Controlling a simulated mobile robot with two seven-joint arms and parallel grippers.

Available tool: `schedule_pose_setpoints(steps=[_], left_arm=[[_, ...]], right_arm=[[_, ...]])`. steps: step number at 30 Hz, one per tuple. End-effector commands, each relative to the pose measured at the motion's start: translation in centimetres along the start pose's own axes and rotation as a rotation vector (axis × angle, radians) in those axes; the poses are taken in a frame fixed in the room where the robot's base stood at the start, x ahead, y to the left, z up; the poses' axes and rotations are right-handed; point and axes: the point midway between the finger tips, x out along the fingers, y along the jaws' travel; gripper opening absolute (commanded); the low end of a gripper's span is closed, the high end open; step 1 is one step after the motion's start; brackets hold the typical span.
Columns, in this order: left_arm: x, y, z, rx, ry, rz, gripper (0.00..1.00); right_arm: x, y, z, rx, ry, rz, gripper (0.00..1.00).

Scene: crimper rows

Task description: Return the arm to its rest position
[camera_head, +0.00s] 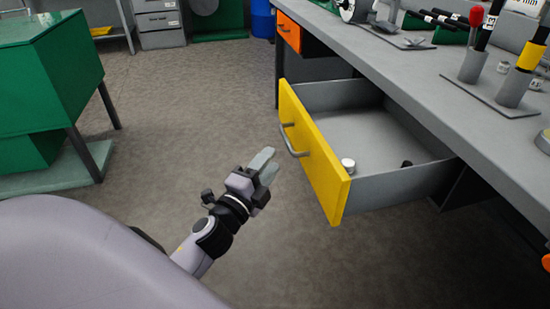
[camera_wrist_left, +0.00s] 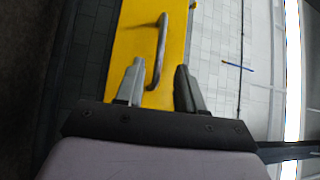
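My left arm comes in from the lower left in the head view. Its gripper (camera_head: 265,163) is over the floor, just left of the yellow drawer front (camera_head: 316,160), and apart from it. In the left wrist view the two gripper fingers (camera_wrist_left: 160,70) stand apart with nothing held between them. The drawer's grey handle (camera_wrist_left: 161,50) shows beyond the fingers, in line with the gap. The handle (camera_head: 292,142) is also clear of the gripper in the head view. My right gripper is not in view.
The drawer is pulled open under the grey workbench (camera_head: 400,75) and holds a small white round item (camera_head: 348,164) and a small dark item (camera_head: 407,163). Upright tools stand on the bench. A green cabinet (camera_head: 50,70) is at left. Open floor (camera_head: 190,110) lies between.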

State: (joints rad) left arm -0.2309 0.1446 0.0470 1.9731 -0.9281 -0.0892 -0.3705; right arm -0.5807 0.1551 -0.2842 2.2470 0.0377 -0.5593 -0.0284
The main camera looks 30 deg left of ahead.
Motion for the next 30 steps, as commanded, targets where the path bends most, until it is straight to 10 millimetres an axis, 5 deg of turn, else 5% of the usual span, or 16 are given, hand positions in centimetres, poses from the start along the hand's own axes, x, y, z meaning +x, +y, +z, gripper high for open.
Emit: schedule_pose_setpoints(steps=[8, 13, 20, 25, 27, 30], left_arm=[[-0.1, 0.1, -0.1, -0.012, 0.0, 0.004, 0.38], [-1.8, 1.7, -1.4, -0.206, -0.011, 0.074, 0.38], [-8.0, 6.9, -6.6, -0.786, -0.082, 0.366, 0.38], [-14.4, 10.1, -12.3, -1.212, -0.173, 0.67, 0.38], [-17.5, 10.7, -15.1, -1.376, -0.22, 0.812, 0.38], [-16.3, 7.3, -14.1, -1.34, -0.238, 0.778, 0.38]], right_arm=[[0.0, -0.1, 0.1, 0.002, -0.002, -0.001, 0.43], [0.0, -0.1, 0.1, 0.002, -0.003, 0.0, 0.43], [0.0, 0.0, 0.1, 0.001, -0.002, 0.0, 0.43], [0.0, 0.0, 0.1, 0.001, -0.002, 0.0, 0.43], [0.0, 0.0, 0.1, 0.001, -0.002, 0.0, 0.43], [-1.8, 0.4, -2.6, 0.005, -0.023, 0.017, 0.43]])
